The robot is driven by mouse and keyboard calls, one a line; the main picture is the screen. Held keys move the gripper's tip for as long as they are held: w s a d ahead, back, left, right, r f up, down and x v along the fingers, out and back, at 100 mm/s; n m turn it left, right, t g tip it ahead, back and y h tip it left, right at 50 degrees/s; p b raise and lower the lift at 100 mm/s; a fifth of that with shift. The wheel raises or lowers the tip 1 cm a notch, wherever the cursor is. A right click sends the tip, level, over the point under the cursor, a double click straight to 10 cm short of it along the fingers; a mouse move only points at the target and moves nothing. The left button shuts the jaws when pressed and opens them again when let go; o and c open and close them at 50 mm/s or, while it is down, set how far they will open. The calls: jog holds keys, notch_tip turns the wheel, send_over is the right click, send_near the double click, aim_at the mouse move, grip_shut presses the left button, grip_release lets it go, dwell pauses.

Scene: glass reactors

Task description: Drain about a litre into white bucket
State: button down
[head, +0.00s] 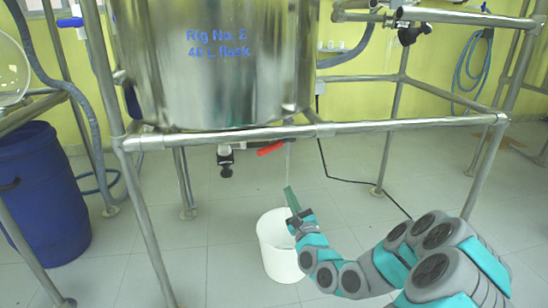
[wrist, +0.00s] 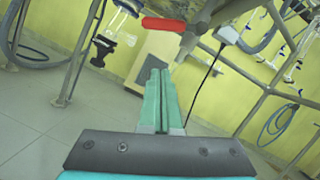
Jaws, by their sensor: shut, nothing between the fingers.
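The white bucket (head: 276,262) stands upright on the floor below the steel vessel (head: 215,75) marked "Rig No. 2 40 L flask". A red valve handle (head: 270,148) lies roughly level under the vessel; it also shows in the wrist view (wrist: 164,24). A thin pale vertical line runs from under the vessel down towards the bucket; I cannot tell if it is liquid. My gripper (head: 289,190) is shut and empty, pointing up above the bucket, below and apart from the handle. Its green fingers lie together in the wrist view (wrist: 159,74). The bucket's inside is mostly hidden.
A steel frame rail (head: 380,126) crosses in front of the vessel, above my gripper. A blue drum (head: 45,195) stands at the left. A black cable (head: 345,178) lies on the floor. The tiled floor right of the bucket is partly clear.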

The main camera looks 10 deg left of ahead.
aim_at(268, 152)
jog(key=s+a+r+x, duration=0.1)
jog(key=r+x, duration=0.1)
jog(key=x, duration=1)
jog(key=shift+w+r+p, duration=0.2)
jog(key=shift+r+p, duration=0.15)
jog(key=shift+a, duration=0.15)
jog(key=r+b, duration=0.1)
jog(key=b, duration=0.1)
jog(key=a+m+b, duration=0.1)
jog(key=b, duration=0.2)
jog(key=shift+s+a+r, duration=0.25)
jog(key=shift+a+r, duration=0.1)
jog(key=shift+r, duration=0.05)
jog(key=shift+a+r+m+b, duration=0.1)
jog(key=shift+r+m+b, duration=0.2)
jog(key=shift+r+b, duration=0.4)
